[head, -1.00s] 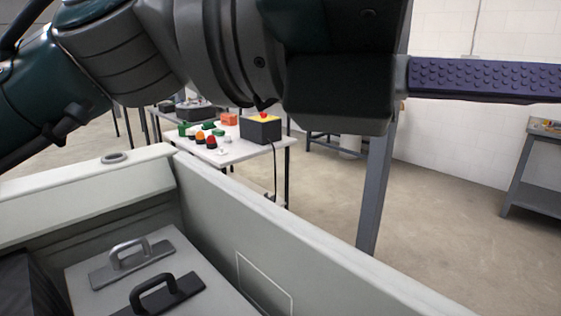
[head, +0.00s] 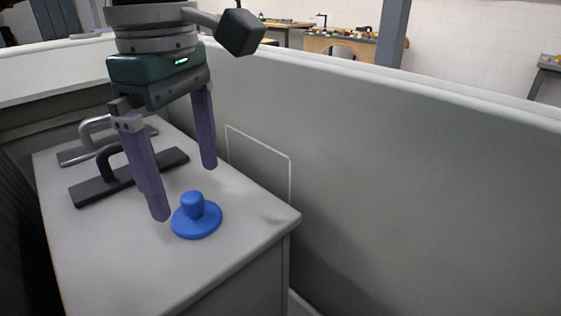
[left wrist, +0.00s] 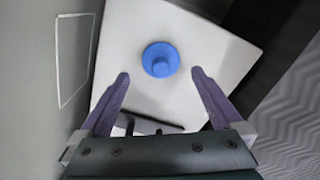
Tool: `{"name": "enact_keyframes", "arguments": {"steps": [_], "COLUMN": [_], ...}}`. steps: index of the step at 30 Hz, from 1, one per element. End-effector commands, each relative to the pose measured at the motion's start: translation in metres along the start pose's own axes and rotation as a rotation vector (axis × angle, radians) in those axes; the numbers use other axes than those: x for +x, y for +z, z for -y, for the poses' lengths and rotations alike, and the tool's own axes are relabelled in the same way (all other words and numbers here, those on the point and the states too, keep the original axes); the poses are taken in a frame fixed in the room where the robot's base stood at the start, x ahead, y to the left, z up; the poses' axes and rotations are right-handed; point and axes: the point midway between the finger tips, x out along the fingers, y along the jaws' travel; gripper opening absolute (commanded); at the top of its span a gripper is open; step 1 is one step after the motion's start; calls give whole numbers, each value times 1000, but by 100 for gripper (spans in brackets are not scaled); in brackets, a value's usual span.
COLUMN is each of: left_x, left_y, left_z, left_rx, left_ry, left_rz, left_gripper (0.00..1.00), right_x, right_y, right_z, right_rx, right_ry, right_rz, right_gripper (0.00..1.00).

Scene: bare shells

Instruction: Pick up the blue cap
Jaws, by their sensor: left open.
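The blue cap (head: 196,216) is a round disc with a knob on top. It sits flat on the light grey box top (head: 120,262), near its front right corner. It also shows in the left wrist view (left wrist: 160,59), beyond the fingertips and roughly centred between them. My left gripper (head: 185,192) points down with its two purple fingers spread apart. It is open and empty, just behind and above the cap. The fingers also show in the left wrist view (left wrist: 159,76). My right gripper is not in these views.
A black handle on a plate (head: 128,178) and a grey handle on a plate (head: 100,142) lie on the box top behind the cap. A tall pale wall (head: 400,170) stands close on the right. The box top in front of the cap is clear.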

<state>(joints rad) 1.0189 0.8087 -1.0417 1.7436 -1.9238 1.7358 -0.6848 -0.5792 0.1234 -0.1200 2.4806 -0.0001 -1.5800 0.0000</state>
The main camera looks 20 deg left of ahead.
Motion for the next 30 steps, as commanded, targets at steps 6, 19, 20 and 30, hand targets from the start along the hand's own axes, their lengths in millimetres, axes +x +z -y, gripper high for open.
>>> {"name": "enact_keyframes", "arguments": {"steps": [6, 19, 20, 30], "left_x": [34, 41, 41, 41], "left_y": [1, 2, 2, 2], "left_z": [2, 1, 1, 1], "left_rx": [-1, 1, 1, 1], "left_ry": [-5, -1, -1, -1], "left_rz": [1, 2, 2, 2], "left_gripper": [100, 86, 83, 45], "right_x": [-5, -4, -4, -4], "right_y": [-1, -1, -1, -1], "right_z": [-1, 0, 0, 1], "right_rx": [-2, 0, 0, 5], "right_ry": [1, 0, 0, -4], "right_rz": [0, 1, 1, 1], "right_gripper": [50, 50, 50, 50]}}
